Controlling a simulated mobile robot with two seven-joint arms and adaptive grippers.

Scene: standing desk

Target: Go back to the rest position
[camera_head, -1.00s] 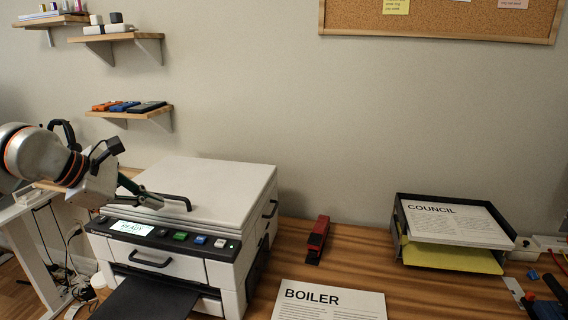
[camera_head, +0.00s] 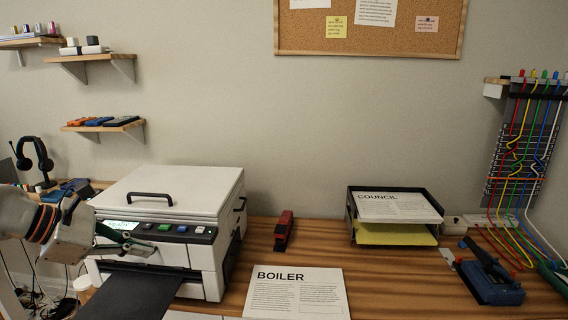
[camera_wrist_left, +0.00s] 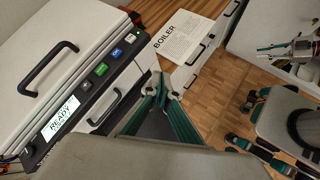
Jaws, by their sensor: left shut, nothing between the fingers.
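My left gripper (camera_head: 138,246) is at the left in the head view, in front of the white printer's control panel (camera_head: 150,229). Its dark green fingers are shut and hold nothing. In the left wrist view the closed fingertips (camera_wrist_left: 161,88) show over the dark output tray (camera_wrist_left: 157,124), apart from the BOILER sheet (camera_wrist_left: 183,40). A part with teal fingers, which looks like my right gripper (camera_wrist_left: 280,47), shows small at the right edge of the left wrist view. Its finger state is unclear.
The printer (camera_head: 180,188) has a handle on its closed lid. A red stapler (camera_head: 284,231), a BOILER sheet (camera_head: 297,292), a black paper tray (camera_head: 350,225) and a blue tool (camera_head: 490,278) are on the desk. Colored cables (camera_head: 525,150) hang at right. Shelves are above left.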

